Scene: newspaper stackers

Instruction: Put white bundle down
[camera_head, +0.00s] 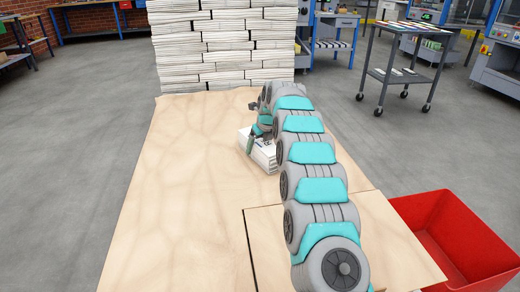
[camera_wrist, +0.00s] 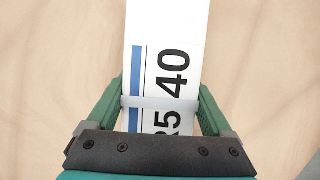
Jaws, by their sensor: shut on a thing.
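The white bundle (camera_head: 265,158) is in the head view, at the middle of the wooden board, partly hidden by my gripper.
A wooden board (camera_head: 180,210) lies under the bundle, with wide free room on the left. A tall stack of white newspaper bundles (camera_head: 222,50) stands at its far end. A red bin (camera_head: 450,225) is at the lower right. A wheeled cart (camera_head: 410,72) stands at the back right.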

